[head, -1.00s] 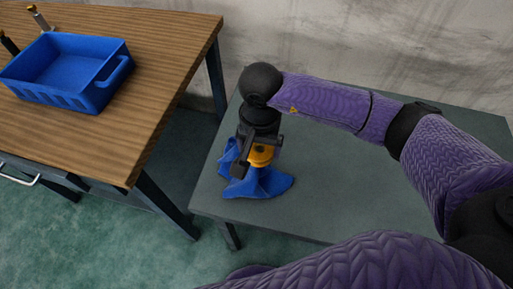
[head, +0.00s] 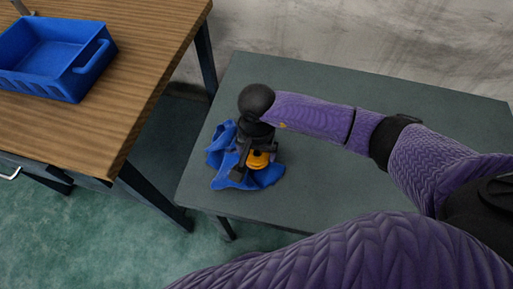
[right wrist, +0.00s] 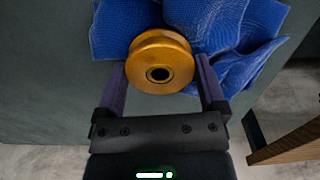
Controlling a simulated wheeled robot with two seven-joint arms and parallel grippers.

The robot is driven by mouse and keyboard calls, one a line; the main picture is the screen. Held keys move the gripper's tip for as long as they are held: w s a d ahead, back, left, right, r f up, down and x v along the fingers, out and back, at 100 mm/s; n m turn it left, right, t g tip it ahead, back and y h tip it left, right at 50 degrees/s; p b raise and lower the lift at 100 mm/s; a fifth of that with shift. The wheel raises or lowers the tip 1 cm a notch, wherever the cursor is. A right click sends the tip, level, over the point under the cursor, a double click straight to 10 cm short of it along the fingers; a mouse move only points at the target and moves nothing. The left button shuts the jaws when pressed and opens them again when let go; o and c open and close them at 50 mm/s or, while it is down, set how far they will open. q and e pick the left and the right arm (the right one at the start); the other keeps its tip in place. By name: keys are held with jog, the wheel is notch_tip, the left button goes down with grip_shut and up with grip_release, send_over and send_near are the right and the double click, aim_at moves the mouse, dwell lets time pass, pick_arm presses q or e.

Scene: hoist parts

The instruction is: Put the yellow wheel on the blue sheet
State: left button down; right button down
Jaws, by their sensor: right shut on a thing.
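The yellow wheel (head: 258,159) is a grooved disc with a dark centre hole. It also shows in the right wrist view (right wrist: 160,60), between the two fingers of my right gripper (right wrist: 160,85). In the head view my right gripper (head: 249,163) is shut on the wheel, over the blue sheet (head: 226,175). The sheet is crumpled and lies behind the wheel in the right wrist view (right wrist: 235,40). I cannot tell whether the wheel touches the sheet. My left gripper is not in view.
The sheet lies near the left end of a grey-green table (head: 330,185) that is otherwise clear. A wooden table (head: 130,90) with a blue crate (head: 55,58) stands to the left, across a gap. A wall is behind.

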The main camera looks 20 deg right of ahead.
aim_at(257, 152)
jog(key=shift+f+b, duration=0.3)
jog(key=shift+f, duration=0.05)
grip_release()
notch_tip(257, 152, up, 8)
jog(key=p, duration=0.3)
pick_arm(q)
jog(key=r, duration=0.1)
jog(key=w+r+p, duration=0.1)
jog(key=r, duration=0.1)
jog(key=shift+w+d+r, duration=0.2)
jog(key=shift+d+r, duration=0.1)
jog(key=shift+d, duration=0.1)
pick_arm(e)
notch_tip(257, 152, up, 5)
jog(key=shift+r, duration=0.15)
